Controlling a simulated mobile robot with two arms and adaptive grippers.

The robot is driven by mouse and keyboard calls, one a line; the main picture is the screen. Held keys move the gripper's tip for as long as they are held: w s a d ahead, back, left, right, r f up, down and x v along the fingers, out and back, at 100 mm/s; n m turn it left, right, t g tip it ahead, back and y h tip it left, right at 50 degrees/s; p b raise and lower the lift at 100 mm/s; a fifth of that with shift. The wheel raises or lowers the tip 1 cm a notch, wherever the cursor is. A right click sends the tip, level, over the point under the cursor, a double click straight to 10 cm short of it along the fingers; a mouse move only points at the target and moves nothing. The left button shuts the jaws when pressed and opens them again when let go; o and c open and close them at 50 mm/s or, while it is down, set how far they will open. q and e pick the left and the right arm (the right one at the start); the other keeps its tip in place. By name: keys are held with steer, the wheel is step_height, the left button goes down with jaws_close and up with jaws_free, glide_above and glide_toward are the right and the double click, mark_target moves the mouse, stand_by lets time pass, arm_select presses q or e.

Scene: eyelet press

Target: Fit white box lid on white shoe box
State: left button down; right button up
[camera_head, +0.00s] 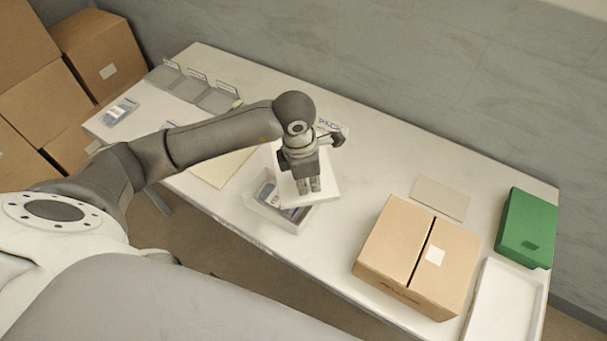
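The white shoe box (296,225) stands near the table's front edge, open at its front left part, with dark blue and grey contents showing inside. The white box lid (327,188) is over the back right part of the box and does not line up with it. Whether it touches the rim is not clear. My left gripper (309,186) points down at the lid, its two fingertips close together in front of the lid's surface. Whether they pinch the lid cannot be seen. My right gripper is not in view.
A brown carton (397,240) stands to the right, with a flat beige card (440,198) behind it. A green box (527,228) and a white tray (483,318) are at the right end. Grey sorters (190,88) stand at the back left. A cream sheet (222,168) lies left of the box.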

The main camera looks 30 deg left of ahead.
arm_select(q)
steer(key=n, duration=0.2)
steer(key=n+p, duration=0.1)
steer(key=n, duration=0.1)
steer(key=f+n, duration=0.1)
steer(key=n, duration=0.1)
steer(key=shift+w+a+y+p, duration=0.3)
steer(key=shift+a, duration=0.1)
steer(key=n, duration=0.1)
steer(key=f+n, duration=0.1)
steer(key=n, duration=0.1)
steer(key=shift+w+a+n+p, duration=0.1)
steer(key=shift+a+n+p, duration=0.2)
steer(key=shift+a+p, duration=0.1)
steer(key=shift+b, duration=0.3)
step_height(320, 180, down, 6)
steer(key=b, duration=0.6)
steer(key=shift+f, duration=0.25)
steer(key=shift+f+b, duration=1.15)
steer(key=shift+b, duration=0.15)
